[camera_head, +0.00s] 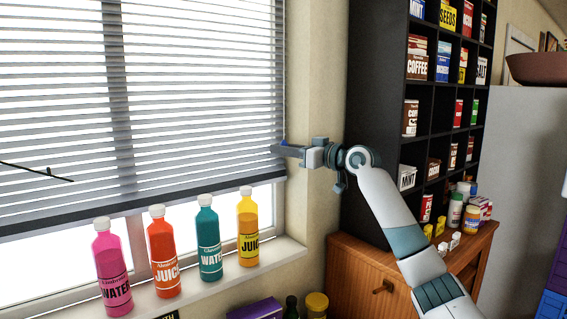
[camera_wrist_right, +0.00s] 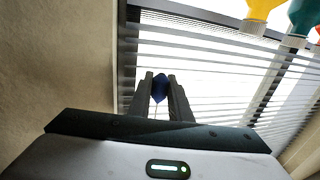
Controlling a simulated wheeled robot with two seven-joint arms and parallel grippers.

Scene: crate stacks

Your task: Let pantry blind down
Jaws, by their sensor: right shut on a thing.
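The grey slatted blind (camera_head: 190,100) covers most of the window, and its dark bottom rail (camera_head: 90,210) hangs above the sill with a strip of bare glass below. In the head view my right gripper (camera_head: 281,148) is at the blind's right edge, near the rail's right end. In the right wrist view the gripper (camera_wrist_right: 161,88) is shut on a small blue pull (camera_wrist_right: 161,85), with a thin line like a cord running from it between the fingers. The blind's slats (camera_wrist_right: 210,75) also show there behind the fingers. My left gripper is not in view.
Several bottles, pink (camera_head: 112,270), orange (camera_head: 163,255), teal (camera_head: 207,240) and yellow (camera_head: 248,230), stand on the white windowsill (camera_head: 285,255) below the blind. A black shelf (camera_head: 375,100) of cans and a wooden cabinet (camera_head: 350,275) stand to the right.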

